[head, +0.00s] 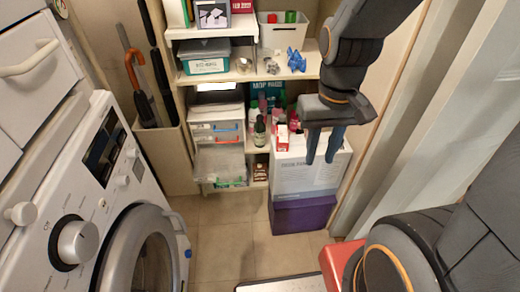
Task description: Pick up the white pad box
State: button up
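A large white box (304,178), which I take to be the white pad box, stands at the right end of the shelves, with a purple part (301,214) below it. I cannot tell whether the purple part is a separate box. My gripper (320,161) points down, and its two blue fingers overlap the upper part of the white box in the picture. The fingers are apart with nothing visible between them. I cannot tell whether they touch the box. Part of the box's top is hidden by my gripper and small items.
Several bottles and a small red-and-white box (282,138) stand at the white box's upper left edge. Shelves (255,75) hold bins and a blue figure (296,60). A washing machine (100,190) is at left, an umbrella (135,75) behind it. The tiled floor (225,240) between is clear.

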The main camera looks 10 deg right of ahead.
aim_at(282, 138)
jog(key=z, duration=1.3)
jog(key=k, duration=0.7)
jog(key=u, duration=0.7)
jog(key=i, duration=1)
